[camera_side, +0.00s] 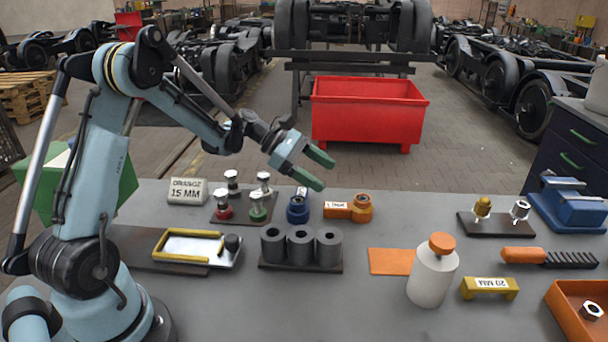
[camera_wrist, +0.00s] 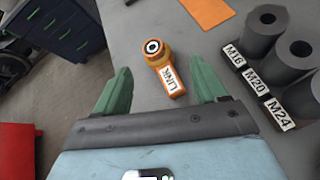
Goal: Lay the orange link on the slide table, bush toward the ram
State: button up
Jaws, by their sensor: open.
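The orange link (camera_side: 341,211) lies flat on the grey bench, its round bush end (camera_side: 362,204) toward the right. In the wrist view the link (camera_wrist: 171,79) shows a white LINK label, with the bush at the far end. My gripper (camera_side: 320,171) is open and empty, above the bench and up to the left of the link. In the wrist view its green fingers (camera_wrist: 160,78) frame the link without touching it. What looks like the slide table (camera_side: 195,247), a silvery plate with yellow rails, is at left; a dark round knob (camera_side: 232,242), possibly the ram, sits at its right end.
Dark cylinders (camera_side: 300,247) marked M16, M20 and M24 stand in front of the link. A blue part (camera_side: 298,209) is close to its left. A rack (camera_side: 246,211) of small pieces stands farther left. A white bottle (camera_side: 432,276) and orange mat (camera_side: 390,261) are at right.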

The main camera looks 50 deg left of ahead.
aim_at(359, 197)
jog(key=w+d+f+n, duration=0.1)
jog(key=w+d+f, duration=0.2)
jog(key=w+d+f+n+h, duration=0.1)
jog(key=w+d+f, duration=0.2)
jog(key=d+f, duration=0.1)
jog(key=shift+w+n+t, duration=0.3)
jog(key=shift+w+t, duration=0.1)
jog(key=shift+a, duration=0.1)
jog(key=shift+c, duration=0.2)
jog(key=shift+r, duration=0.1)
grip_shut()
dwell(0.3)
